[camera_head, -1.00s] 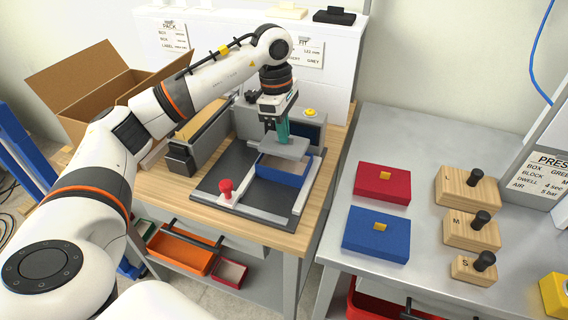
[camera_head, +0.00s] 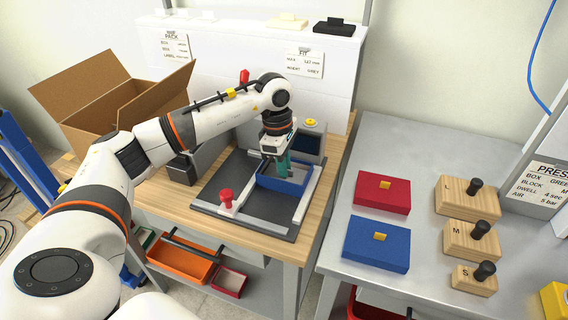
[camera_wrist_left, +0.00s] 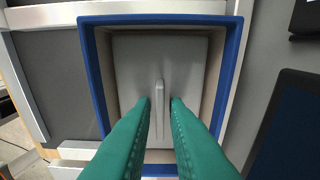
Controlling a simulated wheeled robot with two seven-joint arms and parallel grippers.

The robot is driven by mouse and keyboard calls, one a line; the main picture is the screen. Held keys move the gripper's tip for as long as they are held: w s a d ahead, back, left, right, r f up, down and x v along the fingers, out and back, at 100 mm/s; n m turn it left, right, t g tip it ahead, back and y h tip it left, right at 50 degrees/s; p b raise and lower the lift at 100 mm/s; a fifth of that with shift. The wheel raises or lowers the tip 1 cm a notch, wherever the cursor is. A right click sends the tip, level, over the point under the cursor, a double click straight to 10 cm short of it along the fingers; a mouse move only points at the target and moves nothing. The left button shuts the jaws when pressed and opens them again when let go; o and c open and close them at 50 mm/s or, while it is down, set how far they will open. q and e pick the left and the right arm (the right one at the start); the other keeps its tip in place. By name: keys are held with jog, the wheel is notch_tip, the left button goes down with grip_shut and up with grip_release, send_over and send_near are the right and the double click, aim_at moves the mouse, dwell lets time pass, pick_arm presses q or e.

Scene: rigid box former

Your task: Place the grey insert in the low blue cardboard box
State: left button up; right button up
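The low blue cardboard box (camera_head: 283,187) stands open on the dark fixture plate between pale rails. The grey insert (camera_wrist_left: 193,70) lies inside the box in the left wrist view, flat, with narrow gaps to the walls. Its upright grey ridge (camera_wrist_left: 160,112) stands between the green fingers. My left gripper (camera_head: 283,165) reaches down into the box; in the wrist view its fingers (camera_wrist_left: 162,100) straddle the ridge with a small gap on each side, so it looks open. The insert's near end is partly hidden by the fingers. My right gripper is not in view.
A red knob (camera_head: 227,197) stands on the fixture's near left. A grey machine (camera_head: 308,145) stands behind the box, and an open carton (camera_head: 115,105) at the back left. Red (camera_head: 382,192) and blue (camera_head: 376,244) lidded boxes and wooden blocks (camera_head: 472,238) rest on the right table.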

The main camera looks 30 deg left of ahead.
pick_arm(q)
jog(key=shift+o, duration=1)
jog(key=shift+r, duration=0.1)
jog(key=shift+r, duration=0.65)
notch_tip(320, 180, up, 11)
jog(key=a, duration=0.1)
jog(key=shift+s+a+b, duration=0.15)
jog(key=shift+a+b, duration=0.05)
jog(key=shift+b, duration=0.2)
jog(key=shift+f, duration=0.15)
